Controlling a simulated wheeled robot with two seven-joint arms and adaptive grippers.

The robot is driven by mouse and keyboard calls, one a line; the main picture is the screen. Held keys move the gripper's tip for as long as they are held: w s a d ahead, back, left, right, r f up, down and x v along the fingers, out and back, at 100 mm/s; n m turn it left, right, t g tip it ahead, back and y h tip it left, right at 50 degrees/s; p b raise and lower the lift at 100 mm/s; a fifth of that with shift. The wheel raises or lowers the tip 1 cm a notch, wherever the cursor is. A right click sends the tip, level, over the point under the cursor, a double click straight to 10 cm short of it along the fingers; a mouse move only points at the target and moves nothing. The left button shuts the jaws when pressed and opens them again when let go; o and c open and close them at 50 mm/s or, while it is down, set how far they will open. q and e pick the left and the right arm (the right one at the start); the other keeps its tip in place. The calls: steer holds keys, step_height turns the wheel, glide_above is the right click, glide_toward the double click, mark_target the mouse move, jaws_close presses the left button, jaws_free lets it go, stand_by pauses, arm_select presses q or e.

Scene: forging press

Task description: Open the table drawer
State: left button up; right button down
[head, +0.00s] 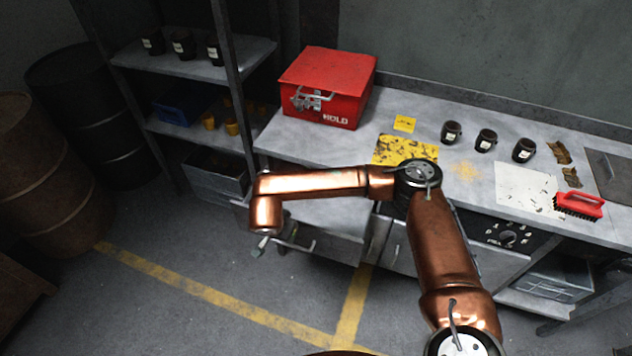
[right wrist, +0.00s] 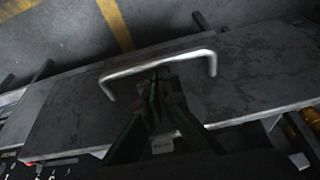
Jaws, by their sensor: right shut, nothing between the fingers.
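The table drawer (head: 335,246) is at the left end of the grey worktable, low at its front. A light grey surface shows behind its front, as if it stands out from the table; my arm hides the join. Its metal bar handle (head: 303,246) also spans the upper middle of the right wrist view (right wrist: 140,68). My right gripper (head: 263,243) is just left of the handle in the head view. In the right wrist view its dark fingers (right wrist: 160,78) are closed together and overlap the bar, with nothing held. I cannot tell whether they touch it. My left gripper is not in view.
A red metal box (head: 325,80) stands on the table's left end. Black cups (head: 486,140), a yellow mat (head: 390,148) and a red brush (head: 578,206) lie further right. A shelf rack (head: 205,60) stands left. Floor in front is clear.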

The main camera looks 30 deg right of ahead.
steer(key=shift+s+a, duration=0.1)
steer(key=shift+s, duration=0.05)
stand_by(0.3)
steer(key=p+v, duration=0.5)
steer(key=v, duration=0.5)
steer(key=shift+f, duration=0.1)
